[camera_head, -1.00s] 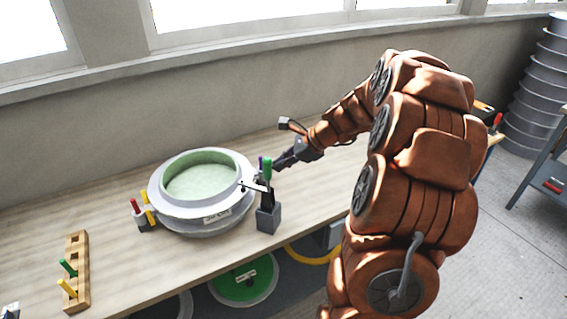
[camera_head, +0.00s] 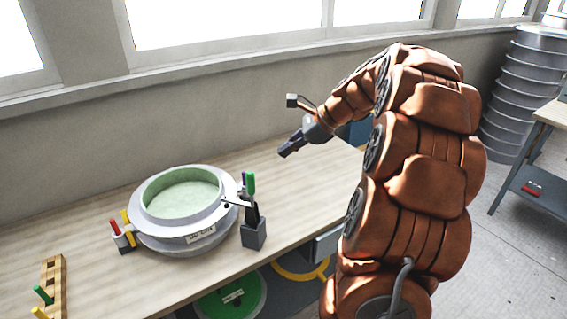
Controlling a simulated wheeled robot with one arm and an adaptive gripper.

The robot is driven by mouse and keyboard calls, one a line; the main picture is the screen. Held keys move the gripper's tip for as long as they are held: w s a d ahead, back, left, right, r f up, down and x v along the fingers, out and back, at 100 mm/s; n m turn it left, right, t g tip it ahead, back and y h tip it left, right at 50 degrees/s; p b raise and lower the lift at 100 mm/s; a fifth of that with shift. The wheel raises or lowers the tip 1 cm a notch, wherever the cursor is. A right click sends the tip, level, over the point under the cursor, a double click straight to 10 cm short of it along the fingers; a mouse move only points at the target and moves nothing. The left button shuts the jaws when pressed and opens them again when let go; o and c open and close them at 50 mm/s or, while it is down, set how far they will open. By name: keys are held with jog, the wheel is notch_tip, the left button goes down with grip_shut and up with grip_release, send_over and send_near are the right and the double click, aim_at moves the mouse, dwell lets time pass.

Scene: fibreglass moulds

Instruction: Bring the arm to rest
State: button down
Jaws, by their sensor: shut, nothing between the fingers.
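My gripper (camera_head: 283,152) is shut and empty. It hangs in the air above the back right of the wooden bench, up and to the right of the round mould, touching nothing. My copper-coloured arm rises at the right of the view and bends over toward the bench. The round grey-white mould (camera_head: 168,242) with a pale green inside sits on the bench at the left. A green-handled tool (camera_head: 250,183) stands upright in a dark grey block (camera_head: 253,236) at the mould's right side.
A small holder with red and yellow handles (camera_head: 121,234) stands left of the mould. A wooden rack (camera_head: 56,275) with green and yellow pegs is at the lower left. The bench (camera_head: 284,200) is clear right of the mould. Stacked grey rings (camera_head: 512,100) stand at the far right.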

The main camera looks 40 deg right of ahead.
jog(key=shift+s+d+r, duration=0.1)
jog(key=shift+r, duration=0.35)
